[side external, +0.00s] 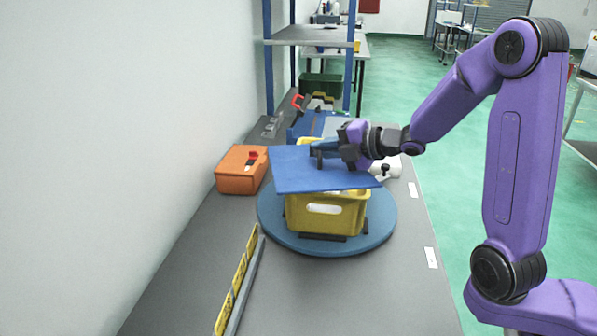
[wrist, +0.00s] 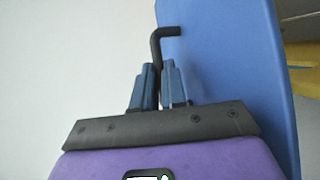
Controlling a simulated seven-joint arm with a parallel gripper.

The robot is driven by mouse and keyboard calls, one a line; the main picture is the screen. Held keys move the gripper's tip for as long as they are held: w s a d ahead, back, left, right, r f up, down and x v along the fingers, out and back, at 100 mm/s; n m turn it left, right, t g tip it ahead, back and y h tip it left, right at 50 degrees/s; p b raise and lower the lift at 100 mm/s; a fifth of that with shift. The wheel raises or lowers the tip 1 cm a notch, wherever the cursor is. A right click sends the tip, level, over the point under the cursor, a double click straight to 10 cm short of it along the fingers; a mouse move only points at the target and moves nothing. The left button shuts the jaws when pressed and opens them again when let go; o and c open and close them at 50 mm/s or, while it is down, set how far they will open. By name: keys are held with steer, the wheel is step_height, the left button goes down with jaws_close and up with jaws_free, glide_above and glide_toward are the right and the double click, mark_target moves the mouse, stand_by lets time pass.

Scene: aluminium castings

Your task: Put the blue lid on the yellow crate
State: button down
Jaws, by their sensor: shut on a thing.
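The blue lid (side external: 300,176) is a flat panel just above the yellow crate (side external: 325,212) in the side view, shifted to the left and slightly tilted. I cannot tell whether it touches the crate rim. The lid also fills the right of the wrist view (wrist: 235,60), with a black bent handle (wrist: 160,45) on it. My gripper (side external: 318,152) is above the lid, and its blue fingers (wrist: 157,85) are shut on the handle. The crate stands on a round blue turntable (side external: 270,222). Part of the yellow crate shows at the right edge of the wrist view (wrist: 301,54).
An orange box (side external: 238,180) with a red-and-black item on top stands left of the turntable. A rail with yellow labels (side external: 238,280) lies at front left. A blue case (side external: 310,125) and a white cylinder (side external: 390,170) are behind.

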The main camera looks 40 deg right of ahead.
steer(key=d+m+h, duration=0.1)
steer(key=d, duration=0.3)
steer(key=d+m+h, duration=0.2)
steer(key=d, duration=0.3)
steer(key=d+f+m+t+h, duration=0.1)
steer(key=d+h, duration=0.1)
steer(key=d, duration=0.2)
steer(key=shift+s+d, duration=0.2)
steer(key=shift+s, duration=0.1)
steer(key=shift+n+t+y, duration=0.3)
steer(key=shift+n+t, duration=0.3)
steer(key=shift+n, duration=0.3)
steer(key=w+a+r, duration=0.1)
steer(key=w, duration=0.1)
steer(key=w+a+r, duration=0.1)
steer(key=w, duration=0.1)
steer(key=w+a+r, duration=0.1)
steer(key=w+a, duration=0.1)
steer(key=shift+w, duration=0.25)
steer(key=shift+f, duration=2.9)
steer(key=shift+f, duration=1.1)
steer(key=c, duration=1.1)
jaws_free()
steer(key=shift+s, duration=0.1)
steer(key=a+v, duration=0.1)
steer(key=v, duration=1.6)
steer(key=shift+d, duration=0.35)
